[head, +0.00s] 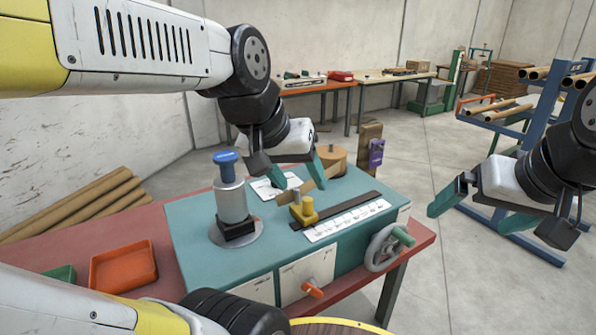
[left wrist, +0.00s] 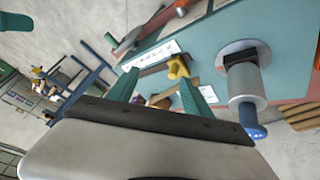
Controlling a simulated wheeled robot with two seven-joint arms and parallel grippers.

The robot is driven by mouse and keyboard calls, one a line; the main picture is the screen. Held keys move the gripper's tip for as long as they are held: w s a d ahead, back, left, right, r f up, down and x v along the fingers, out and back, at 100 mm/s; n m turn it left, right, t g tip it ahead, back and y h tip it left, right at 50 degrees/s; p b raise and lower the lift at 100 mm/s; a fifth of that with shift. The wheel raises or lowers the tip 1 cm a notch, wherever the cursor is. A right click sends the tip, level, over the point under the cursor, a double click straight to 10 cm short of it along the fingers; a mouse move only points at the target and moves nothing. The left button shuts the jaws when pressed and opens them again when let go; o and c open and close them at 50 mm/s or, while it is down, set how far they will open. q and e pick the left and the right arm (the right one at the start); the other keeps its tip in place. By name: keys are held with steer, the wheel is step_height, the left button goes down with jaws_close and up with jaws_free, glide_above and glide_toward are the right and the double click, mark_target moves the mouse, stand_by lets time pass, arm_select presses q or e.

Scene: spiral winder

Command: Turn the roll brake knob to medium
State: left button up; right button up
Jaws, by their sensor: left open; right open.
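The winder (head: 190,215) is a teal-topped machine on a red bench. An orange knob (head: 312,290) sits on its white front panel; its setting marks are too small to read. A blue knob (head: 226,158) tops an upright metal cylinder (head: 231,200). A yellow knob (head: 303,210) stands beside a white scale strip. I cannot tell from any label which is the roll brake knob. My left gripper (head: 298,184) is open and empty above the machine, behind the yellow knob. The left wrist view shows the yellow knob (left wrist: 178,68) beyond its fingertips. My right gripper (head: 480,212) is open, over the floor at right.
A handwheel (head: 385,248) with a green handle projects at the machine's front right. An orange tray (head: 123,267) lies on the red bench at left. Brown tubes (head: 80,207) lie at far left. A blue tube rack (head: 540,130) stands at right. Open floor lies between.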

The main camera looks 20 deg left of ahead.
arm_select(q)
steer(key=w+a+f+n+g, duration=0.2)
steer(key=w+a+f+n, duration=0.1)
steer(key=w, duration=0.6)
steer(key=w+a+f+n+g+y, duration=0.1)
steer(key=w+a+f+n+g, duration=0.1)
steer(key=w+a+n, duration=0.4)
steer(key=w+a+f+n+g+y, duration=0.1)
steer(key=w+a+f+n, duration=0.3)
steer(key=w, duration=0.7)
steer(key=shift+w+a+n+g, duration=0.3)
steer(key=shift+a+n+g, duration=0.1)
steer(key=shift+a+n, duration=0.3)
steer(key=shift+f, duration=3.85)
jaws_close()
